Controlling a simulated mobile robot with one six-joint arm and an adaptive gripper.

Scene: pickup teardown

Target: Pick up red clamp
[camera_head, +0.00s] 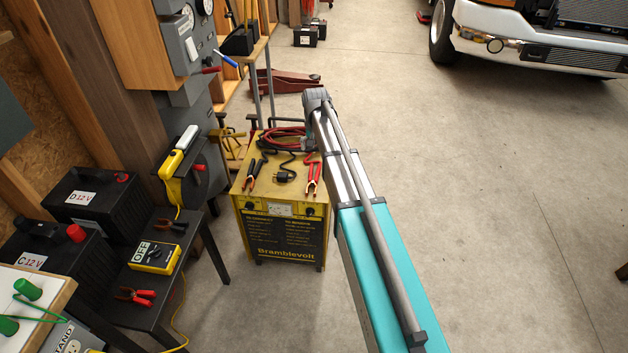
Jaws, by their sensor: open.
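A red clamp (312,174) lies on the right side of the top of a yellow charger marked Bramblevolt (262,208), close to the left of my arm. A black clamp (254,176) lies on the left side of the same top. Another red-handled clamp (136,294) lies on the low dark bench at the lower left. My arm reaches from the bottom up to a grey joint beside the charger's back right corner. My gripper's fingers do not show; the arm seems to hide them. I see nothing held.
Coiled red cable (282,138) and a black plug (287,177) lie on the charger. The bench (107,306) carries a yellow meter marked OFF (155,257) and a black clamp (171,225). Black 12 V batteries (95,197) stand at left.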

